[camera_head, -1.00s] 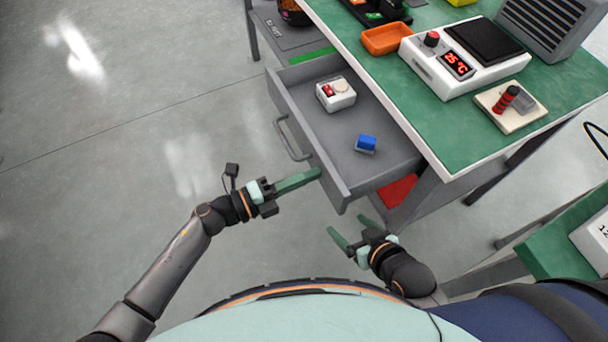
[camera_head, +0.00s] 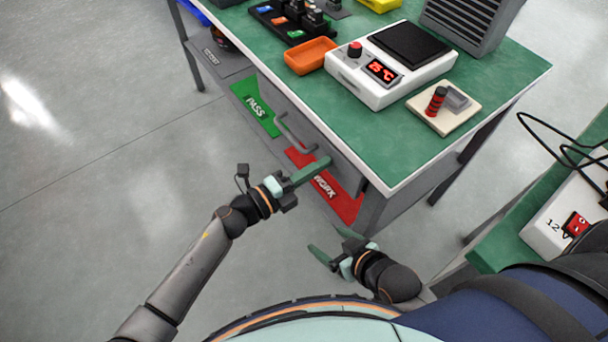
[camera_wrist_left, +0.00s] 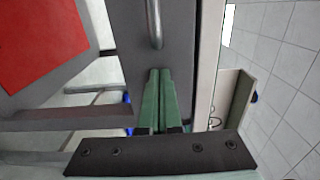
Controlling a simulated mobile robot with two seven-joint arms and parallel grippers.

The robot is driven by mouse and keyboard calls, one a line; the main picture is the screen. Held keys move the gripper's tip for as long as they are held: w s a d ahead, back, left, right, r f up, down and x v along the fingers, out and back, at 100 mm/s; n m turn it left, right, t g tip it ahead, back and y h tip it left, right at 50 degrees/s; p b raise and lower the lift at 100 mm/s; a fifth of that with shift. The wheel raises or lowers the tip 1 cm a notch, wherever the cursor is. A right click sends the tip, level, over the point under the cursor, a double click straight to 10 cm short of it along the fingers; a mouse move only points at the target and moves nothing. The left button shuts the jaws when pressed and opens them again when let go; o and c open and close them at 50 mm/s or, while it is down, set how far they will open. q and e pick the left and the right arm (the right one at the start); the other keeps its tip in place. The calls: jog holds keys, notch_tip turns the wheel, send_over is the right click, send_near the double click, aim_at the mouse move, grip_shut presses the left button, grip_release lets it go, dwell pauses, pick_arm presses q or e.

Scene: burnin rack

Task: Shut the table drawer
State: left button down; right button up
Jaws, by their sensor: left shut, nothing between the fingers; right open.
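The grey table drawer (camera_head: 345,165) is in under the green tabletop in the head view; its inside is hidden and only its front shows. Its metal handle (camera_head: 293,135) is on the front, and it also shows in the left wrist view (camera_wrist_left: 155,25). My left gripper (camera_head: 325,163) is shut and empty, with its fingertips at the drawer front, to the right of the handle. In the left wrist view the closed fingers (camera_wrist_left: 159,75) point at the drawer front, close to or touching it. My right gripper (camera_head: 325,242) is open and empty, lower and away from the table.
On the green table (camera_head: 440,150) stand a white heater unit (camera_head: 385,85), an orange tray (camera_head: 310,56) and a beige block (camera_head: 445,112). Below are a green PASS mat (camera_head: 255,107) and a red mat (camera_head: 345,203). Another green bench (camera_head: 490,255) stands at right. The floor at left is clear.

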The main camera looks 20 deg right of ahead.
pick_arm(q)
jog(key=shift+x, duration=0.85)
pick_arm(e)
jog(key=shift+w+d+r, duration=0.1)
jog(key=shift+d, duration=0.15)
pick_arm(q)
jog(key=shift+r, duration=0.15)
pick_arm(e)
jog(key=shift+a, duration=0.15)
pick_arm(q)
jog(key=shift+a, duration=0.1)
